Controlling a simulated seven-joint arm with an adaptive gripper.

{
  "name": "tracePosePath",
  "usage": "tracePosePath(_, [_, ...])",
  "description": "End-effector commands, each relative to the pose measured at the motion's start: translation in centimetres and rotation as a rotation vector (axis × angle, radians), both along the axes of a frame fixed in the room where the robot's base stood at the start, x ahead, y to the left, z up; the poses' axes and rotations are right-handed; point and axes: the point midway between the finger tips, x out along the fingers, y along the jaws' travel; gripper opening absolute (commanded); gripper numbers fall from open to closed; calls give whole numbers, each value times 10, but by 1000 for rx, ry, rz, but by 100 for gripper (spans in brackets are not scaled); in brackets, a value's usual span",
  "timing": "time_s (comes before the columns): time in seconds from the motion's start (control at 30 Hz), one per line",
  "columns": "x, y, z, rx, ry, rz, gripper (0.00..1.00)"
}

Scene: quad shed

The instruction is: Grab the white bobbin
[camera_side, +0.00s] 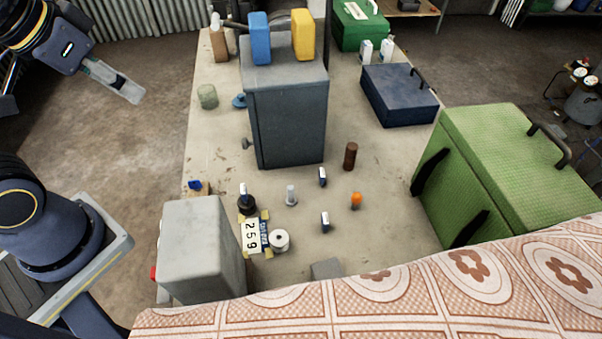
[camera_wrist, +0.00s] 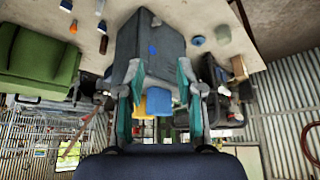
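In the side view a white round spool with a dark centre hole (camera_side: 279,240) stands on the table beside a number card. A slimmer pale spool-like piece with a wider foot (camera_side: 291,196) stands behind it; I cannot tell for sure which is the bobbin. My gripper (camera_side: 128,92) is up at the upper left, off the table's left side, far from both. In the wrist view its two fingers (camera_wrist: 160,98) are spread with nothing held between them; the cabinet lies beyond them.
A tall grey cabinet (camera_side: 287,115) bears blue and yellow containers. A grey box (camera_side: 194,250) stands left of the spool, by a number card (camera_side: 250,236). An orange piece (camera_side: 356,200), a brown cylinder (camera_side: 350,156) and a green case (camera_side: 510,165) stand right. Patterned cloth (camera_side: 400,300) fills the front.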

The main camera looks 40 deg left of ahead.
Motion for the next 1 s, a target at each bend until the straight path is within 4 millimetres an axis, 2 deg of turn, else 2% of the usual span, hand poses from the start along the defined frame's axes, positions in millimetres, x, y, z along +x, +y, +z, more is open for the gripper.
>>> tracePosePath(0.2, [0, 0, 0, 0, 0, 0, 37])
tracePosePath(0.53, [0, 0, 0, 0, 0, 0, 71])
tracePosePath(0.87, [0, 0, 0, 15, 0, -28, 71])
tracePosePath(1.0, [3, 1, 4, 132, -12, -233, 71])
